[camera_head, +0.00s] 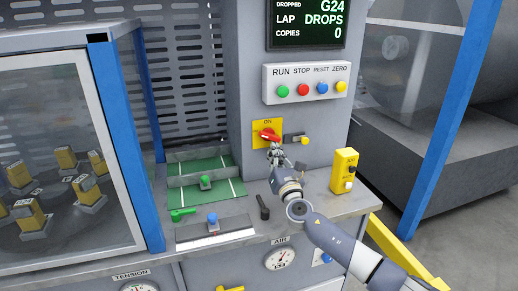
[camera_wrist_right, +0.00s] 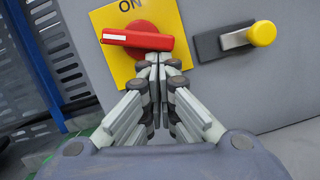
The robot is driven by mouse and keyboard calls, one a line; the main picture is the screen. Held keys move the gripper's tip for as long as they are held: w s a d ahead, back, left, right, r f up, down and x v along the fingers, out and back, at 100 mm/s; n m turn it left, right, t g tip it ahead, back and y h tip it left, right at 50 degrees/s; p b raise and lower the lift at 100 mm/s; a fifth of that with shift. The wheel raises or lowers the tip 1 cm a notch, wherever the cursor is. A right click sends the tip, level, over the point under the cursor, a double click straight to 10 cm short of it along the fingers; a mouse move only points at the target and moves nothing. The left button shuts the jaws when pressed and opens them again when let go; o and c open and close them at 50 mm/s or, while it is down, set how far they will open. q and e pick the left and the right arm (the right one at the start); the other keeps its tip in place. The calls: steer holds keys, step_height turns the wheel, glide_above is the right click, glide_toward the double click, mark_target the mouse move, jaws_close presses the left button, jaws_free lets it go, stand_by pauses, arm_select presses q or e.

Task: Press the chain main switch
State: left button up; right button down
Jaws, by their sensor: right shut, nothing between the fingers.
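A red rotary switch (camera_head: 266,134) sits on a yellow plate marked ON, on the grey column. In the right wrist view the red switch (camera_wrist_right: 140,38) has its handle lying nearly level, with a white mark at its left end. My right gripper (camera_head: 274,150) is shut and empty, with its fingertips at the lower edge of the red switch. In the right wrist view the fingertips (camera_wrist_right: 158,60) overlap the lower right part of the switch; I cannot tell whether they touch it. My left gripper is not in view.
A lever with a yellow knob (camera_wrist_right: 262,33) is just right of the switch. Above are the RUN, STOP, RESET and ZERO buttons (camera_head: 304,88) and a display (camera_head: 308,22). A yellow button box (camera_head: 344,171) stands at right. Small levers stand on the ledge below.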

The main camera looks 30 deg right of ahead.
steer(key=shift+s+d+r+n+y, duration=0.1)
steer(key=shift+d+n+y, duration=0.25)
steer(key=shift+n, duration=0.6)
steer(key=shift+s+d+r+n+y, duration=0.1)
steer(key=shift+d+n+y, duration=0.2)
steer(key=shift+n, duration=0.65)
steer(key=v, duration=1.2)
steer(key=shift+f, duration=0.25)
steer(key=shift+w, duration=0.1)
